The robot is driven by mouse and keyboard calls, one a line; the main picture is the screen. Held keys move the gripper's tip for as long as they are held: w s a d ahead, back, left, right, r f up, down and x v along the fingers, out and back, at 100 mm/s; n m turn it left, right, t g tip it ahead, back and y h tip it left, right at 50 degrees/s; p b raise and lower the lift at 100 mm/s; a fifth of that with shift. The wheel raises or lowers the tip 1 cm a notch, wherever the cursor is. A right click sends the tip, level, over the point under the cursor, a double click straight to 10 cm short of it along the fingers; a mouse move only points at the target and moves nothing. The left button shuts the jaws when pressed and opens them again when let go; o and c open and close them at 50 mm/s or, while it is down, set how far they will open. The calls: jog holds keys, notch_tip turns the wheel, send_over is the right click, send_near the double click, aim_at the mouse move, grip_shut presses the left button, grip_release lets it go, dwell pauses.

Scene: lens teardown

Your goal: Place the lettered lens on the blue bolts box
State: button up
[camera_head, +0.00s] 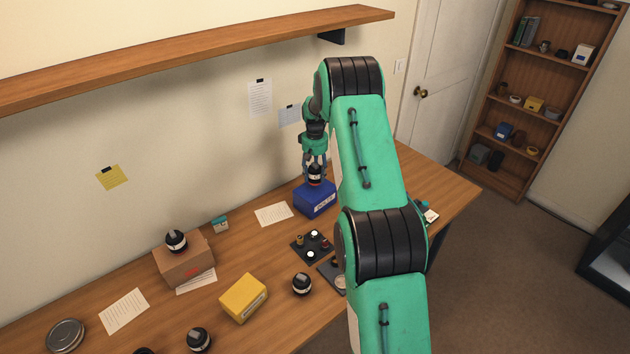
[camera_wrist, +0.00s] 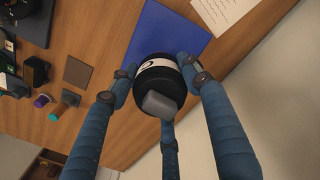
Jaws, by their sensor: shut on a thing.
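My gripper (camera_head: 315,168) is shut on the lettered lens (camera_head: 315,176), a black cylinder with a white band. In the wrist view the lens (camera_wrist: 158,78) sits between the blue fingers, and part of a dark letter shows on its band. The blue bolts box (camera_head: 318,201) stands on the table directly below the lens, with a white label on its front. In the wrist view the box's flat blue top (camera_wrist: 165,35) lies behind the lens. I cannot tell whether the lens touches the box top.
A brown box (camera_head: 185,262) with another lens (camera_head: 176,241) on top stands at the left. A yellow box (camera_head: 243,298), loose lenses (camera_head: 302,284) and a black tray of small parts (camera_head: 312,246) are nearer. Paper (camera_head: 273,214) lies left of the blue box. A shelf (camera_head: 200,55) hangs above.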

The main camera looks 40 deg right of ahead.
aim_at(315, 180)
dwell(0.3)
jog(key=shift+f, duration=1.7)
jog(key=shift+f+b, duration=0.3)
jog(key=shift+f, duration=0.05)
